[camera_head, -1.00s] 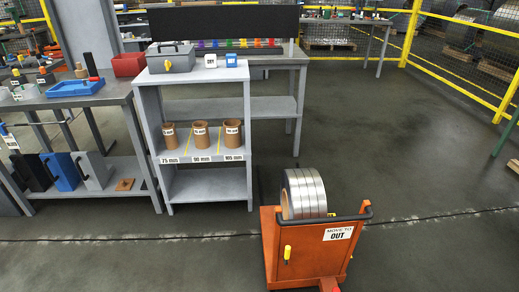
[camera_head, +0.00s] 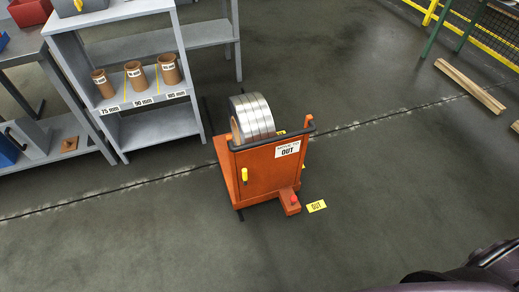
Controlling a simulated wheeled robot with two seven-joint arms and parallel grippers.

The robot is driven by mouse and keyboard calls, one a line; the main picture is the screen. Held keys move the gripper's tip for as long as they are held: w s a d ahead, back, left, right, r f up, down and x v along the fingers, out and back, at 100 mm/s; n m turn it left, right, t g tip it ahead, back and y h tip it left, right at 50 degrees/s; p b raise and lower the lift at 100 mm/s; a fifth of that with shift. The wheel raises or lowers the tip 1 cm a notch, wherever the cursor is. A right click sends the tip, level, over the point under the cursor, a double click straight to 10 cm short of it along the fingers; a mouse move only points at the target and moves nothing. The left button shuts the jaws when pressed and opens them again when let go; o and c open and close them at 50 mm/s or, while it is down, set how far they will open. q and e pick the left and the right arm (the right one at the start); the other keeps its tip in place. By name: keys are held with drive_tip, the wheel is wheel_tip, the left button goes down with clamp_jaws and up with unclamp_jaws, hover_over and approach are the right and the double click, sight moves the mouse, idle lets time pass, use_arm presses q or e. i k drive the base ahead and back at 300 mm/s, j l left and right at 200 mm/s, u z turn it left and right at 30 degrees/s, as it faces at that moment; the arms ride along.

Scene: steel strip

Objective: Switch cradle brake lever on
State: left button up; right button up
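An orange cradle cart (camera_head: 266,174) stands on the floor near the middle of the head view, with a steel strip coil (camera_head: 252,116) on top. A small yellow-handled lever (camera_head: 244,175) is on the left part of its near face and points upright. A red knob (camera_head: 293,198) sits on an orange foot block (camera_head: 287,203) low at the right. I cannot tell from here which of the two is the brake. Neither of my grippers shows. A dark part of my own body is at the bottom right corner, away from the cart.
A grey shelf (camera_head: 161,126) with cardboard cores (camera_head: 137,76) stands behind and left of the cart. A yellow OUT floor label (camera_head: 317,206) lies right of the foot block. Wooden beams (camera_head: 470,85) lie at the right. The floor before the cart is clear.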

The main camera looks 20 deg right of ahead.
sight(244, 178)
drive_tip(key=k+z, duration=0.15)
drive_tip(key=z, duration=0.7)
drive_tip(key=i+j+u, duration=0.25)
drive_tip(key=i+u, duration=0.25)
